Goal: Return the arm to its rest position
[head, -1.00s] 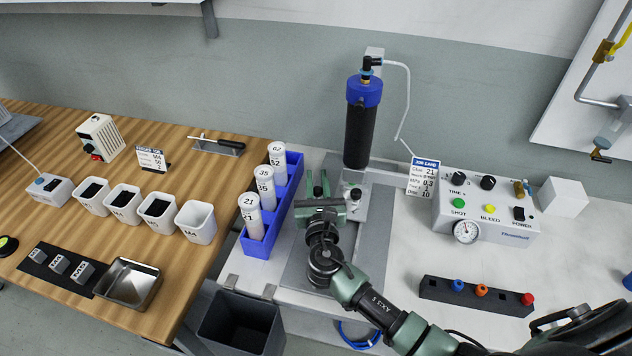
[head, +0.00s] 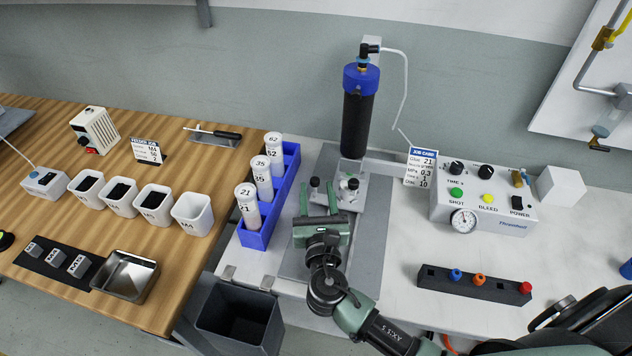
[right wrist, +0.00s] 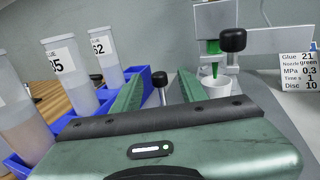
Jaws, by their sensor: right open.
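My right gripper (head: 318,200) is open and empty, over the grey plate in front of the dispensing stand. The clamp fixture with black knobs (head: 350,186) is just beyond the fingertips. A green nozzle (right wrist: 213,50) points down at a small white cup (right wrist: 218,86) there. The black glue cylinder with blue cap (head: 357,115) stands upright behind. My left gripper is not in view.
A blue rack (head: 257,240) with white cartridges stands close left of the gripper. The control box (head: 485,205) and black nozzle holder (head: 470,287) are to the right. A dark bin (head: 237,318) is below left. The bench between the plate and control box is clear.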

